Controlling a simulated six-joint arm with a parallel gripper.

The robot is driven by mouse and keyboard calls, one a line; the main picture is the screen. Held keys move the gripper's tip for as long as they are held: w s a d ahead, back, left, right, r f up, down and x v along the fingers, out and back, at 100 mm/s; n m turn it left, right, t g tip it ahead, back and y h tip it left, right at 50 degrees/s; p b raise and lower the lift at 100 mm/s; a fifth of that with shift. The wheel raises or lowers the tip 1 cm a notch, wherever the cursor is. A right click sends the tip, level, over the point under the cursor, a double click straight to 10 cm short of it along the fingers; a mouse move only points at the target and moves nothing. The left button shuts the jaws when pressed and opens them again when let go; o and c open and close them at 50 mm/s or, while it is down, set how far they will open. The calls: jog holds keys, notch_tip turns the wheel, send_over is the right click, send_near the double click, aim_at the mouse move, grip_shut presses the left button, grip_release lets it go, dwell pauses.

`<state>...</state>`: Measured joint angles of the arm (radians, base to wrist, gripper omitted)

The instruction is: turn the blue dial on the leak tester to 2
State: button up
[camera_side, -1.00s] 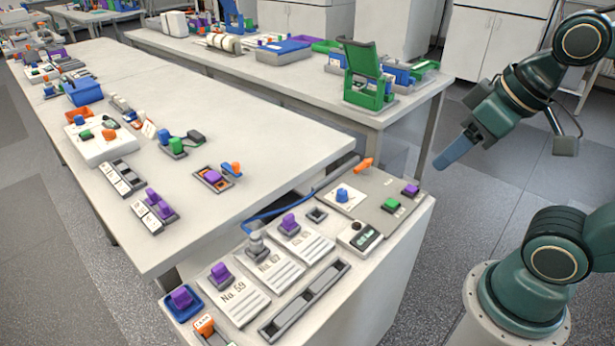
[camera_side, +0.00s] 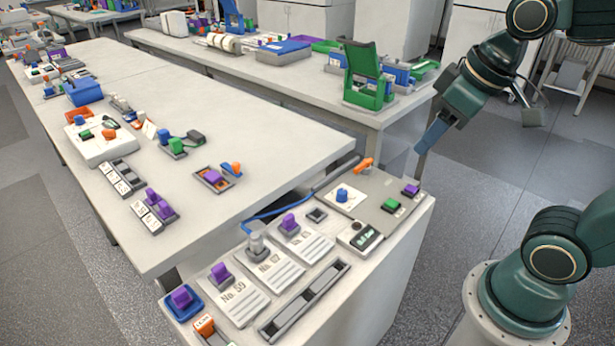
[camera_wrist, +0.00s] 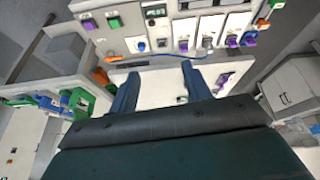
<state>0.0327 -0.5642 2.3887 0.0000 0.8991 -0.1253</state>
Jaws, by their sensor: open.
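The blue dial (camera_side: 342,195) stands on a white plate at the left end of a grey panel (camera_side: 372,207), on the near cabinet. I take this panel as the leak tester; no name is legible. The dial's setting is too small to read. The dial also shows in the wrist view (camera_wrist: 141,46), at the top, beyond my fingers. My gripper (camera_side: 424,148) is in the air behind and right of the panel, apart from it. Its two blue fingers are spread and empty in the wrist view (camera_wrist: 158,80).
The panel also carries an orange lever (camera_side: 363,164), a green button (camera_side: 392,204), a purple button (camera_side: 411,190) and a small display (camera_side: 366,237). White cards with purple knobs lie to its left. A blue hose (camera_side: 283,213) runs behind. Another white box (camera_side: 100,148) has a blue knob.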

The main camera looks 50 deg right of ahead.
jog(key=w+d+f+n+g, duration=0.1)
jog(key=w+d+f+n, duration=0.1)
jog(key=w, duration=0.4)
jog(key=w+d+f+n+g, duration=0.1)
jog(key=w+d+f, duration=0.1)
jog(key=w, duration=0.5)
jog(key=n+g, duration=0.3)
send_over(342, 191)
notch_tip(342, 191, down, 12)
jog(key=shift+r, duration=0.15)
jog(key=shift+f, duration=6.9)
jog(key=c, duration=1)
